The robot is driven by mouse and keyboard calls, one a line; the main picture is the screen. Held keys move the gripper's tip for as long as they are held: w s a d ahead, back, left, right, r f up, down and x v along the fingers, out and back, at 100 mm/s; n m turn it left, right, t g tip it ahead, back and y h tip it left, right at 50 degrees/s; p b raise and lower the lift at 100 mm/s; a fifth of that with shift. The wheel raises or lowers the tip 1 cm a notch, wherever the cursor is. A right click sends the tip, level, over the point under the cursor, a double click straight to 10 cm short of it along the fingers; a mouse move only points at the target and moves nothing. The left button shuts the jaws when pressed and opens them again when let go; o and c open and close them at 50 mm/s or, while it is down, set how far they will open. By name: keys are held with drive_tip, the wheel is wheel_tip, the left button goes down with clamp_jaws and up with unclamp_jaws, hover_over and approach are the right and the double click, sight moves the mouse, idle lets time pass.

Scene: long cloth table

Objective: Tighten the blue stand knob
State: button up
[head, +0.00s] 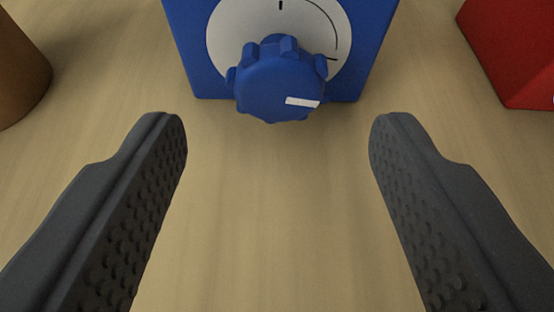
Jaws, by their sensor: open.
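The blue stand (183,55) is at the top middle of the head view, with its upper part cut off by the frame edge. Its front carries a white round dial (228,38) with a black tick at the top and a black arc on the right. The blue knob (272,82) sticks out from the dial toward me. It has a lobed rim, and its white mark (302,102) points to the lower right. My gripper (278,135) is open and empty. Its two dark, studded fingers are wide apart, left and right of the knob, nearer to me and not touching it.
A brown rounded object (18,75) stands at the left edge, partly out of view. A red block-like object (515,55) is at the upper right, also cut off. The pale tan table surface (275,220) between my fingers is clear.

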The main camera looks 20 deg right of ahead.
drive_tip(key=v, duration=0.9)
drive_tip(key=shift+s+p, duration=0.2)
drive_tip(key=shift+p, duration=0.2)
drive_tip(key=shift+r, duration=0.1)
drive_tip(key=w+a+r, duration=0.2)
drive_tip(key=a+r, duration=0.2)
drive_tip(key=r, duration=0.4)
drive_tip(key=w+a+r, duration=0.2)
drive_tip(key=a+r, duration=0.2)
drive_tip(key=r, duration=0.4)
drive_tip(key=w+a+r, duration=0.3)
drive_tip(key=a+r, duration=0.1)
drive_tip(key=r, duration=0.3)
drive_tip(key=s+a+r+n+t+y, duration=0.1)
drive_tip(key=s+a+r, duration=0.3)
drive_tip(key=a+r, duration=0.7)
drive_tip(key=s+a+r+n+t+y, duration=0.1)
drive_tip(key=s+a+r, duration=0.3)
drive_tip(key=a+r, duration=0.6)
drive_tip(key=shift+a+r+y, duration=0.4)
drive_tip(key=shift+a+y, duration=0.2)
drive_tip(key=shift+a, duration=0.35)
